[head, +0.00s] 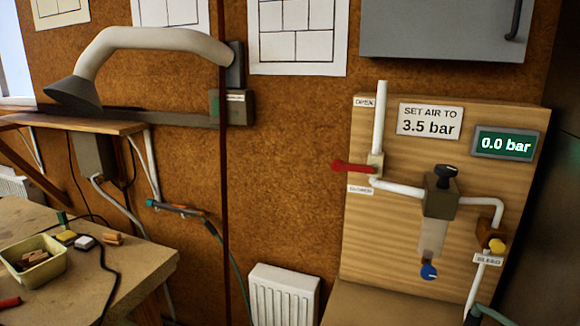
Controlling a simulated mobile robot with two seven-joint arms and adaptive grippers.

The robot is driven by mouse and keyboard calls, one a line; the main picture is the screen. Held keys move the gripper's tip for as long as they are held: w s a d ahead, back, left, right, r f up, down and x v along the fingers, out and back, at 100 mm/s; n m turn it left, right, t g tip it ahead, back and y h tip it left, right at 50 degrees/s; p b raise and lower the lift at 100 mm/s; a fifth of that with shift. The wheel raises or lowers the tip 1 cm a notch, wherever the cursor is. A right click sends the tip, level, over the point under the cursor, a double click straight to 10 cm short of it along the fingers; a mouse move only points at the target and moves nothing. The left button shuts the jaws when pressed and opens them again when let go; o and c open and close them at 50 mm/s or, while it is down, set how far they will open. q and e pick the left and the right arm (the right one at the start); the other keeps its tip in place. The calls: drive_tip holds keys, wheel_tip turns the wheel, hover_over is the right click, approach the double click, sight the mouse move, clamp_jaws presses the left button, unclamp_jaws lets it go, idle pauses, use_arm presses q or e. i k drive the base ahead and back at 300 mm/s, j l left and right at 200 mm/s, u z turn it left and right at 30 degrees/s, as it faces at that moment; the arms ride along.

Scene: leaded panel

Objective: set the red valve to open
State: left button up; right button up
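The red valve handle (354,167) is on a wooden board (400,150) at the right in the head view. It lies about level and points left from a small beige valve body (376,164). A white vertical pipe (380,120) runs up from the body, so the handle is crosswise to it. An OPEN label (365,101) is above, beside the pipe. A second label (360,189), seemingly CLOSED, sits just below the handle. Neither of my grippers is in view, and nothing touches the handle.
The display (505,143) reads 0.0 bar, beside a "SET AIR TO 3.5 bar" sign (430,121). A dark vertical post (224,200) and radiator (284,294) stand left. A bench (120,275) is far left.

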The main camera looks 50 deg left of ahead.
sight(337, 166)
drive_tip(key=u, duration=1.3)
